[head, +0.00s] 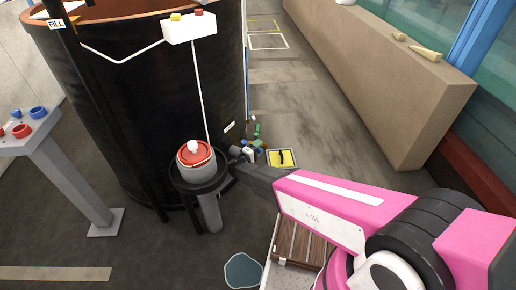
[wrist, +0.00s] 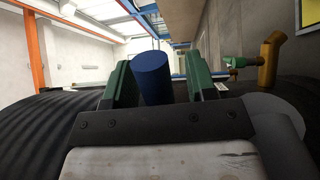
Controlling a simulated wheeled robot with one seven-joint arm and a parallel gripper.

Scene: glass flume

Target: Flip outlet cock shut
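In the wrist view, my gripper (wrist: 158,72) has two green fingers standing apart. A blue cylinder (wrist: 152,78) stands between them, close to the left finger, with a narrow gap to the right finger. It looks like a handle grip; whether it belongs to the outlet cock I cannot tell. To the right is a brass-coloured bent pipe (wrist: 268,60) with a green fitting (wrist: 235,62). In the head view, my gripper (head: 251,140) is small and partly hidden by my wrist, low beside the black tank (head: 150,100), so its contact with the cock is unclear.
A red-and-white lidded container (head: 196,155) sits on a dark round stand left of my gripper. A concrete wall (head: 400,90) runs right.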

